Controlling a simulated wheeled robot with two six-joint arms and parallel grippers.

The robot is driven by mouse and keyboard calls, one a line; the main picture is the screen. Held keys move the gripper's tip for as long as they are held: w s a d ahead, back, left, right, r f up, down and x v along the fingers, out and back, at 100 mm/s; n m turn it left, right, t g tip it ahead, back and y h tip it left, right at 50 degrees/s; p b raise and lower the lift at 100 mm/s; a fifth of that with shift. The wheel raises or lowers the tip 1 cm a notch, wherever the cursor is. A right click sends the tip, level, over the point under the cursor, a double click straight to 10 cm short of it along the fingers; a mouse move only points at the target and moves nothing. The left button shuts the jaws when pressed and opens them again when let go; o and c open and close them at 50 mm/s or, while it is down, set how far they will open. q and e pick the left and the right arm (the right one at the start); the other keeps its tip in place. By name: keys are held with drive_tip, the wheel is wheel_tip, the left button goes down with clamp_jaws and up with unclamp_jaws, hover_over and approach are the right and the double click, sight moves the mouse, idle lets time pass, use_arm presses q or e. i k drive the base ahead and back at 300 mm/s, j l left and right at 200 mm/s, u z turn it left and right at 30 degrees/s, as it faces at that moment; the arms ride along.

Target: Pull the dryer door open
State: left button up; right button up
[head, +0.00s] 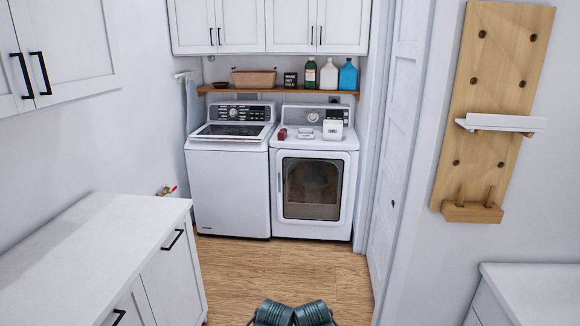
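The dryer (340,160) is the white front-loading machine on the right of the pair, against the back wall. Its door (285,210) has a white frame around a dark glass window and looks shut. A slim vertical handle (280,182) shows at the door's left edge. Neither gripper is in view. Only two teal, ribbed parts of my own body show at the bottom middle, far from the dryer.
A top-loading washer (230,185) stands left of the dryer. A white counter (85,250) with drawers flanks the left, and another counter (535,290) the lower right. A white door (390,150) stands right of the dryer. The wooden floor (270,268) between is clear.

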sight(312, 186)
drive_tip(key=i, duration=1.35)
drive_tip(key=i+j+z, duration=0.1)
drive_tip(key=i, duration=1.3)
drive_tip(key=i+j, duration=0.15)
drive_tip(key=i, duration=1.2)
